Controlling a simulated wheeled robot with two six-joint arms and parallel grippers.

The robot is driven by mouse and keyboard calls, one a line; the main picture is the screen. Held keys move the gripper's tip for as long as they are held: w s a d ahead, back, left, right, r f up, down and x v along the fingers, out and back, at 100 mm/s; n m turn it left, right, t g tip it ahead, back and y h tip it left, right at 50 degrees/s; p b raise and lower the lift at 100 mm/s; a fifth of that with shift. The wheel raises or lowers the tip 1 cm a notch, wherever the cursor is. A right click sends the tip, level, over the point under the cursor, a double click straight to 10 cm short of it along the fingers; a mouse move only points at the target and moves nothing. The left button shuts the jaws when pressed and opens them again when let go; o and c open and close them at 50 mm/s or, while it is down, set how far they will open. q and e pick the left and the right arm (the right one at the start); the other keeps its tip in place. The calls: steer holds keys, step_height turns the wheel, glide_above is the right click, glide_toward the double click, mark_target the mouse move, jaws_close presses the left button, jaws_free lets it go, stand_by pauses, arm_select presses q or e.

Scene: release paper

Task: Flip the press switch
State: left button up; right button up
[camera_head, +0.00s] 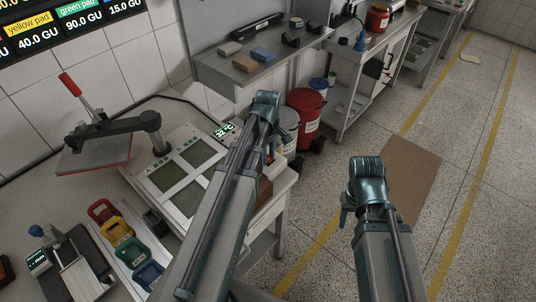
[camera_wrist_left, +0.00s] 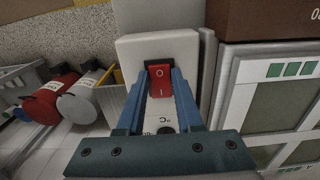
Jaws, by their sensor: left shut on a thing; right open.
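The press switch (camera_wrist_left: 160,82) is a red rocker marked O and I on a white housing (camera_wrist_left: 187,49); it shows in the left wrist view. My left gripper (camera_wrist_left: 159,73) has its blue fingers on both sides of the red rocker and is shut on it. In the head view my left arm hides much of this spot at the right edge of the press (camera_head: 200,150). The press has a swung-aside plate with a red handle (camera_head: 71,85) and a lit green display (camera_head: 224,130). My right gripper (camera_head: 346,214) is open and mostly hidden behind its wrist.
Colored pads (camera_head: 118,232) stand in a rack at the press's front left. A shelf (camera_head: 235,80) with small blocks is behind. Red and white buckets (camera_head: 309,110) stand beyond the table. A brown mat (camera_head: 412,180) lies on the open floor at right.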

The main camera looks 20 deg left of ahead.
arm_select(q)
jaws_close()
steer(key=shift+w+a+g+h, duration=0.25)
steer(key=shift+a+g+h, duration=0.1)
steer(key=shift+h, duration=0.55)
steer(key=shift+a+f+g+h+b, duration=0.1)
steer(key=shift+a+g+h+b, duration=0.15)
steer(key=shift+h+b, duration=0.55)
steer(key=shift+h, duration=0.5)
steer(key=shift+s+d+r, duration=0.1)
steer(key=shift+r, duration=0.1)
steer(key=o, duration=0.9)
jaws_free()
steer(key=shift+o, duration=0.2)
steer(key=shift+r, duration=0.1)
